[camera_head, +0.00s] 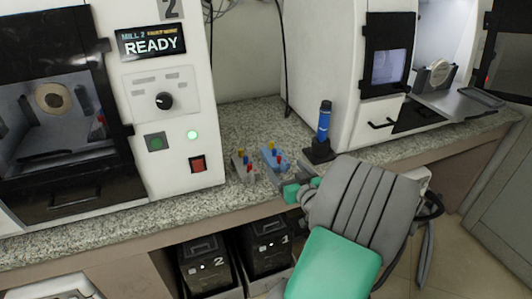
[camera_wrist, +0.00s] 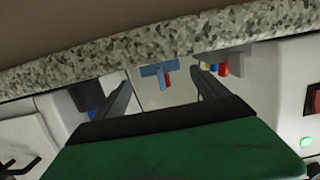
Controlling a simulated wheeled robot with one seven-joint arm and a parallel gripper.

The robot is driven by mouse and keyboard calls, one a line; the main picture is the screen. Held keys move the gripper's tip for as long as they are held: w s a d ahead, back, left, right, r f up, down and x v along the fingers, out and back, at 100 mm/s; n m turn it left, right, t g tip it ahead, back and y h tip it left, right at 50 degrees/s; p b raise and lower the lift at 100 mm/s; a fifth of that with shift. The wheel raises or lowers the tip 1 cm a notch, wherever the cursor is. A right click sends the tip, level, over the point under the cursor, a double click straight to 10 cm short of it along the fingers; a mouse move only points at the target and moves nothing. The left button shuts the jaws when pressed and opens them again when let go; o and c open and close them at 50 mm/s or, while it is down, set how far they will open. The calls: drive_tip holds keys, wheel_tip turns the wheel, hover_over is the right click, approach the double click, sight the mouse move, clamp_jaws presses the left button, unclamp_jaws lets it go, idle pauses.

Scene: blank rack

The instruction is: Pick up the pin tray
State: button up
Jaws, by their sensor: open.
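Two small pin trays stand on the speckled counter between the two machines. The blue tray (camera_head: 281,164) holds small coloured pins, and it also shows in the wrist view (camera_wrist: 148,71), between my fingers' lines. The grey tray (camera_head: 238,168) with several coloured pins stands just left of it, and in the wrist view (camera_wrist: 237,64) it is right of the right finger. My gripper (camera_wrist: 160,74) is open, with nothing between its fingers. It is near the counter's front edge. In the head view, my arm hides most of the gripper.
A blue-and-black handheld tool (camera_head: 324,124) stands in a dark base right of the trays. The white mill (camera_head: 170,100), reading READY, is on the left; another white machine (camera_head: 337,70) is on the right. Black bins (camera_head: 203,264) sit below. The counter (camera_head: 250,115) behind the trays is clear.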

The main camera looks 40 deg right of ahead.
drive_tip(key=x, duration=0.8)
drive_tip(key=shift+f, duration=0.25)
drive_tip(key=shift+a, duration=0.1)
drive_tip(key=shift+c, duration=0.4)
drive_tip(key=shift+r, duration=0.1)
drive_tip(key=c, duration=1.6)
